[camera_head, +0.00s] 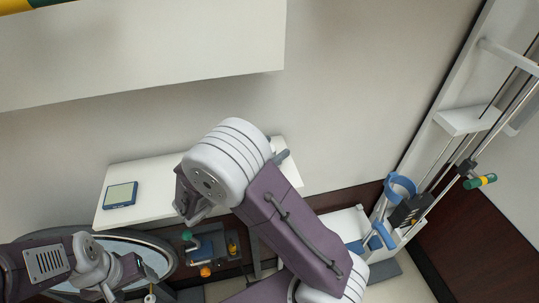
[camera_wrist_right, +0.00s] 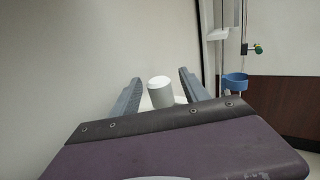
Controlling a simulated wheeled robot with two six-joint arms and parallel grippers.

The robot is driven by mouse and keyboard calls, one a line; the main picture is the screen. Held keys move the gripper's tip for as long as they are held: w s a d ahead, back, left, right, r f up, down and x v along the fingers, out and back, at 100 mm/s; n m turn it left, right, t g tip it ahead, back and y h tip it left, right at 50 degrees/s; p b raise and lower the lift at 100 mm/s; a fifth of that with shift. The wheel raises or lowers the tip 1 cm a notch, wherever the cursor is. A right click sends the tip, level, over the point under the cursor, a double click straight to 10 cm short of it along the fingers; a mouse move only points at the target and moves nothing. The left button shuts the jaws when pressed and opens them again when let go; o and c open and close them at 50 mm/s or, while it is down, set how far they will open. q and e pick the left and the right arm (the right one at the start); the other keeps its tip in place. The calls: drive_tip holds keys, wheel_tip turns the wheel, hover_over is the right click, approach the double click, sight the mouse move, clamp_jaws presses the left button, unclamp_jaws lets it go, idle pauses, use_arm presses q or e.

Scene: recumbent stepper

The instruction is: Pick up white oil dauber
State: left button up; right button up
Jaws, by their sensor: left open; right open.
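A white cylinder with a round flat top, which looks like the white oil dauber (camera_wrist_right: 161,95), stands upright in the right wrist view. My right gripper (camera_wrist_right: 159,78) is open, with one grey finger on each side of it in the picture. I cannot tell whether the fingers touch it or how far away it is. The housing hides its lower part. In the head view I cannot make out the dauber; my right arm covers part of the white shelf. My left gripper (camera_head: 128,284) is open at the lower left, partly cut off by the frame.
A white shelf (camera_head: 125,190) against the wall bears a small blue-framed device (camera_head: 121,195). A stepper machine with a blue cup ring (camera_head: 401,187) stands at the right.

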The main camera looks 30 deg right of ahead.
drive_tip(key=shift+w+d+r, duration=0.15)
drive_tip(key=shift+w+d, duration=0.1)
drive_tip(key=shift+d, duration=0.45)
drive_tip(key=shift+w+d+f, duration=0.2)
drive_tip(key=shift+d, duration=0.35)
drive_tip(key=shift+s+a, duration=0.1)
drive_tip(key=shift+a, duration=0.1)
clamp_jaws()
use_arm(q)
drive_tip(key=shift+r, duration=0.4)
drive_tip(key=shift+d, duration=0.1)
use_arm(e)
drive_tip(key=shift+d, duration=0.1)
wheel_tip(320, 180, up, 4)
drive_tip(key=shift+r+b, duration=0.15)
drive_tip(key=shift+b, duration=0.25)
use_arm(q)
drive_tip(key=shift+f+b, duration=0.45)
drive_tip(key=shift+f, duration=0.5)
use_arm(e)
drive_tip(key=s+d+r, duration=0.2)
drive_tip(key=s+r, duration=0.4)
drive_tip(key=s, duration=0.5)
drive_tip(key=shift+s+r, duration=0.25)
drive_tip(key=shift+r, duration=0.15)
